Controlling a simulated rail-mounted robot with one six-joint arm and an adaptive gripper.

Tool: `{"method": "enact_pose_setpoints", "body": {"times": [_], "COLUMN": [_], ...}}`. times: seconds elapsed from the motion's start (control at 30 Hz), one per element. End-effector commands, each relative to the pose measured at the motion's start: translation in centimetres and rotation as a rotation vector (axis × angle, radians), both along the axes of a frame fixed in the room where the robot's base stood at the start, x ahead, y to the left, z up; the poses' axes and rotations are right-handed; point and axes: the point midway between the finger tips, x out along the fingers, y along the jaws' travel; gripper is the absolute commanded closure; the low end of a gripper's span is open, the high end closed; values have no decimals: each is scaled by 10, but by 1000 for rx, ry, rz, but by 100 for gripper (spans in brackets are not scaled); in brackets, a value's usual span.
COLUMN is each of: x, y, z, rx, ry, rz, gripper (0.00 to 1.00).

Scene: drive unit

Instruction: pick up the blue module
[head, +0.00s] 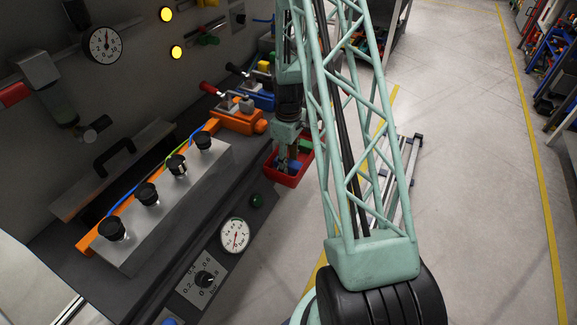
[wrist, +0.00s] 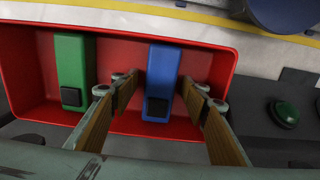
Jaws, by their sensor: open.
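The blue module (wrist: 164,75) stands in the red tray (wrist: 212,62) in the wrist view, with a dark square button on its near end. My gripper (wrist: 158,88) is open, with one finger on each side of the blue module's near part. A green module (wrist: 71,70) is in the same tray, to the left of my left finger. In the head view my gripper (head: 289,163) points down at the red tray (head: 290,182). The blue module (head: 294,165) is partly hidden there by the gripper.
A green button (wrist: 286,113) sits on the dark panel right of the tray. Open floor lies to the right.

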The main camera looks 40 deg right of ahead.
Motion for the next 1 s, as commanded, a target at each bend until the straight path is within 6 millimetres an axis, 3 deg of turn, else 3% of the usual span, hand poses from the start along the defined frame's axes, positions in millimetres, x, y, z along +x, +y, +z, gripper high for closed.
{"method": "enact_pose_setpoints", "body": {"times": [0.37, 0.77, 1.0], "x": [0, 0, 1], "y": [0, 0, -1], "z": [0, 3, 19], "rx": [0, -1, -1], "ry": [0, 0, -3], "rz": [0, 0, 0], "gripper": [88, 88, 88]}}
